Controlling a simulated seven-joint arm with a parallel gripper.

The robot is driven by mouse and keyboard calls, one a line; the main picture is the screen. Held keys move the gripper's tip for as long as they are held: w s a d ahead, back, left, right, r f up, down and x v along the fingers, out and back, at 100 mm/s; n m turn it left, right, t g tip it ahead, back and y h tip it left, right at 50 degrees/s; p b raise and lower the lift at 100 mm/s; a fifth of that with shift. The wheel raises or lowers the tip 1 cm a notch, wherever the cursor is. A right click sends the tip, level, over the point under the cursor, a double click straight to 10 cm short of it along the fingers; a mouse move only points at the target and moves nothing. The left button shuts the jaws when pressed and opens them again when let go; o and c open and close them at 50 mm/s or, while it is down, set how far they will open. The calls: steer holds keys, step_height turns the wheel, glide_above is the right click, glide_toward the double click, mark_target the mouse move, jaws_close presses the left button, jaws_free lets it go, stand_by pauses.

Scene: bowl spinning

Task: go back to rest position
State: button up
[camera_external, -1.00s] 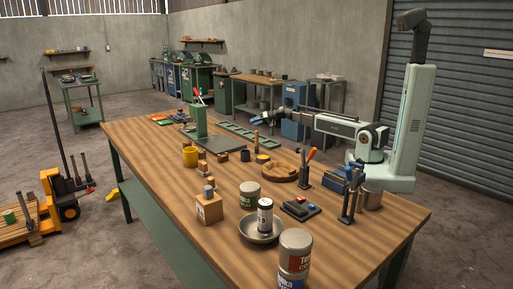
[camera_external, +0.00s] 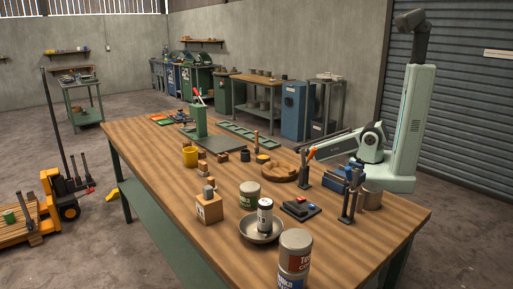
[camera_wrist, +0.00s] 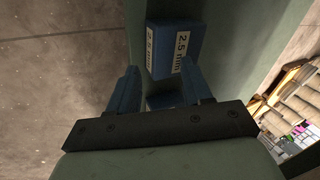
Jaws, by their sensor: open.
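My gripper (camera_wrist: 160,80) shows in the wrist view with its two blue fingers apart and nothing held between them. Beyond the fingers are a blue block marked "2.5 mm" (camera_wrist: 172,48) and a second, partly hidden blue piece, in front of a green surface (camera_wrist: 250,45).
The left front of the table is bare.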

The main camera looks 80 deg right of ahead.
steer(key=s+a+f+n+g, duration=0.25)
steer(key=s+a+f, duration=0.2)
steer(key=s, duration=0.35)
steer(key=s+a+f+n+g, duration=0.1)
steer(key=s+a+f+g, duration=0.25)
steer(key=s+a, duration=0.35)
steer(key=s+f+n+g+h, duration=0.1)
steer(key=s+g, duration=0.1)
steer(key=s, duration=0.6)
steer(key=s+a+f+n+g+h, duration=0.1)
steer(key=s+g+h, duration=0.1)
steer(key=s, duration=0.6)
steer(key=shift+s+a+f, duration=0.3)
steer(key=shift+s+f, duration=0.05)
steer(key=shift+s, duration=0.05)
